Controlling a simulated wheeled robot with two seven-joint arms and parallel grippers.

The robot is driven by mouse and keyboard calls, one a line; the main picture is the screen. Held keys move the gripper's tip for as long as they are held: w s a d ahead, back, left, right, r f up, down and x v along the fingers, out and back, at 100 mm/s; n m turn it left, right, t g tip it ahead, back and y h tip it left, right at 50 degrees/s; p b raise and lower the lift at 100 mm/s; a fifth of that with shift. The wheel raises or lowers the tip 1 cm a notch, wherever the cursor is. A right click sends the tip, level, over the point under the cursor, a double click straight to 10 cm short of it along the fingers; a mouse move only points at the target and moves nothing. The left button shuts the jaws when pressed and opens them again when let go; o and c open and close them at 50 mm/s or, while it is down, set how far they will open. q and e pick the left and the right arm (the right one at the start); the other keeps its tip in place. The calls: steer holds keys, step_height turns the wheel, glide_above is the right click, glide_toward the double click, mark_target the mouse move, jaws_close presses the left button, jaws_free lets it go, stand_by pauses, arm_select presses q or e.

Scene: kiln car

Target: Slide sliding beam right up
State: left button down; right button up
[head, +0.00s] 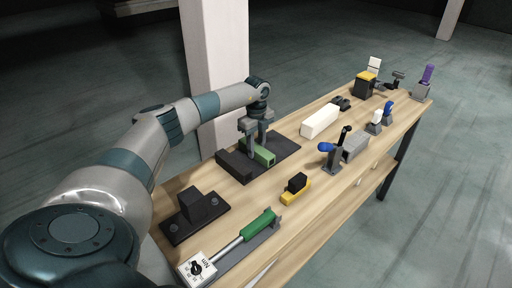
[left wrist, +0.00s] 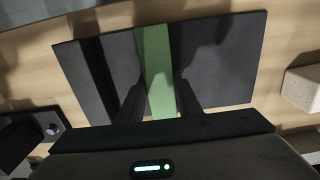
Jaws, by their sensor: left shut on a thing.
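A green beam (head: 264,157) lies on a dark base plate (head: 285,146) near the middle of the table. A black block (head: 236,168) stands along its left side. In the left wrist view the green beam (left wrist: 158,70) runs across the dark plate (left wrist: 232,60), between my fingers. My left gripper (head: 257,148) points down and is shut on the green beam, with a finger at each side of it. Its fingers also show in the left wrist view (left wrist: 160,92). My right gripper is not in view.
A black block on a plate (head: 194,205), a green-handled tool (head: 258,224) and a yellow and black piece (head: 296,188) are at the near side. A white block (head: 320,121), a blue-knobbed lever (head: 328,150) and other fixtures stand farther along the table.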

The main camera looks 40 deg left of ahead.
arm_select(q)
steer(key=shift+w, duration=0.25)
steer(key=c, duration=1.5)
jaws_free()
steer(key=shift+o, duration=1.1)
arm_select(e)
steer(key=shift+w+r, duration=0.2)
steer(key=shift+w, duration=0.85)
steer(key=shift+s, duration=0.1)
